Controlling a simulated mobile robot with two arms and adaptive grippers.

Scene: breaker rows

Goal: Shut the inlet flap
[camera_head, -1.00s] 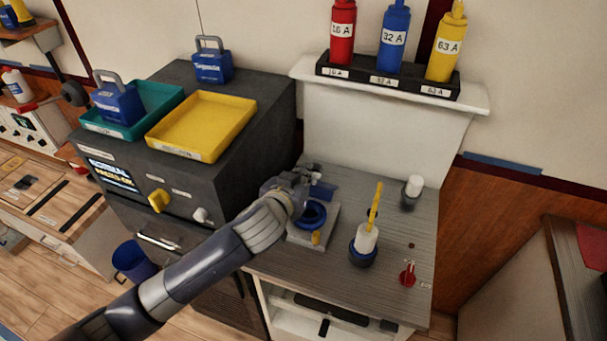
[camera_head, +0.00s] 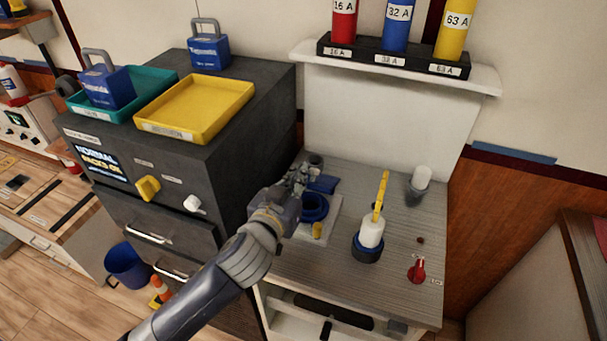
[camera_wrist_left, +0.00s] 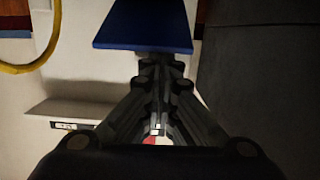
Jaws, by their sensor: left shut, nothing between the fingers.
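The inlet is a dark blue ring (camera_head: 314,208) on a pale plate on the grey counter, with a small yellow part (camera_head: 318,230) at its front. The blue flap (camera_head: 323,184) stands open at the back of the ring. In the left wrist view a flat blue panel (camera_wrist_left: 145,25), which looks like the flap, lies just beyond the fingertips. My left gripper (camera_head: 301,176) is shut and empty at the flap's left side, above the back of the inlet. I cannot tell whether it touches the flap. My right gripper is not in view.
A white bottle with a yellow stick (camera_head: 371,233) stands right of the inlet, with a red knob (camera_head: 417,270) in front and a clear-and-white cup (camera_head: 418,186) behind. The dark cabinet (camera_head: 255,130) with a yellow tray (camera_head: 197,108) rises close on the left.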

